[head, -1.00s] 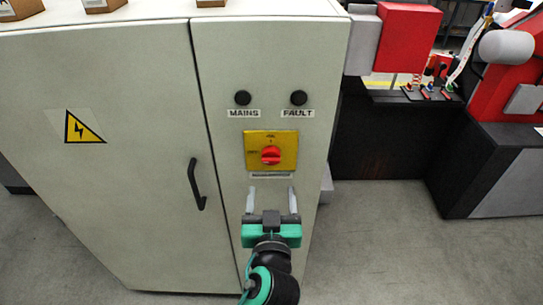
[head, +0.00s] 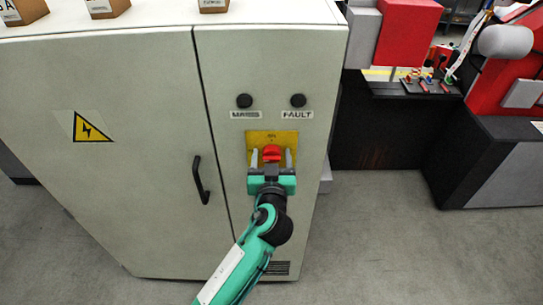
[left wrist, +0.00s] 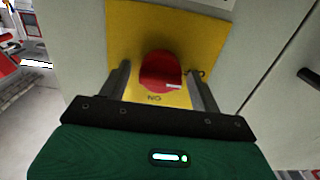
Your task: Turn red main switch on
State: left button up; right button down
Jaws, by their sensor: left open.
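The red main switch (head: 272,153) is a rotary knob on a yellow plate (head: 259,136) on the front of the grey cabinet. In the left wrist view the red knob (left wrist: 161,71) sits on the yellow plate (left wrist: 150,22), with the letters "ON" seen upside down below it. My left gripper (head: 271,158) is open in front of the plate. Its two fingers stand on either side of the knob, with visible gaps between them and the knob. In the left wrist view the gripper (left wrist: 162,75) also spans the knob. My right gripper is in no view.
The cabinet (head: 130,190) has MAINS (head: 244,101) and FAULT (head: 298,100) lamps, both dark, above the switch. A black door handle (head: 201,180) is to the left. Small boxes (head: 108,8) stand on top. A red and black machine (head: 500,130) stands to the right.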

pick_arm(q)
jog(key=shift+c, duration=0.4)
jog(key=c, duration=0.7)
jog(key=shift+c, duration=0.9)
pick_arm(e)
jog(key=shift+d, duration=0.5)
